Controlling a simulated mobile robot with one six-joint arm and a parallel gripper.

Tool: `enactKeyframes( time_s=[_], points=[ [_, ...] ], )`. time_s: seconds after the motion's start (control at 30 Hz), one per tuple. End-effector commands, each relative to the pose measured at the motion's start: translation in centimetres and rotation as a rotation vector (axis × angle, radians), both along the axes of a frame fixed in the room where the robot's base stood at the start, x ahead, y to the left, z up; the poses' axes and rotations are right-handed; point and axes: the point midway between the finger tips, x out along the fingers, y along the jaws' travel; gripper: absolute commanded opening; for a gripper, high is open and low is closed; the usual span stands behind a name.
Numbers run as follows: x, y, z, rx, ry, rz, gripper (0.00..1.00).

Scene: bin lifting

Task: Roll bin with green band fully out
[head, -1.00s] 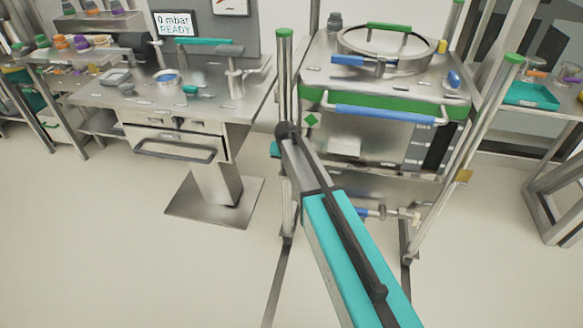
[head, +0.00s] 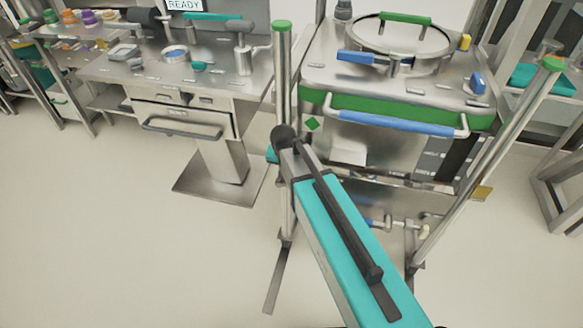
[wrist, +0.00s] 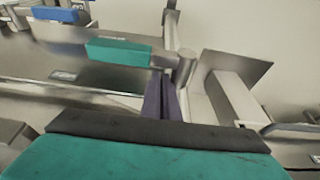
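The bin with the green band (head: 395,109) stands upright in a metal frame right of centre in the head view. It has a steel body, a round lid with a green handle (head: 405,18), and a blue-gripped bar handle (head: 392,122) across its front. My teal arm reaches up in front of the bin's lower left. My gripper's end cannot be made out in the head view. In the wrist view, two dark narrow fingers (wrist: 164,97) seem to show beside a grey post, close together; nothing is clearly held. Whether they touch the post is unclear.
Green-capped posts (head: 282,90) and (head: 490,165) flank the bin. A steel workbench (head: 185,85) with a drawer and pedestal stands left. A side table with a teal tray (head: 543,78) is at right. The pale floor (head: 110,240) at left front is clear.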

Motion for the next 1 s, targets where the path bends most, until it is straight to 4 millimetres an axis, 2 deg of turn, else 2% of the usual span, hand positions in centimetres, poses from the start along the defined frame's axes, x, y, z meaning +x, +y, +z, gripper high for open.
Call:
enactKeyframes(
  time_s=[0.07, 0.6, 1.0],
  points=[
    [0.4, -0.3, 0.5, -0.006, -0.026, -0.002, 0.0],
    [-2.7, 0.7, 0.2, 0.0, -0.008, 0.0, 0.0],
    [-4.1, 1.1, 0.2, -0.002, -0.012, -0.001, 0.0]
  ],
)
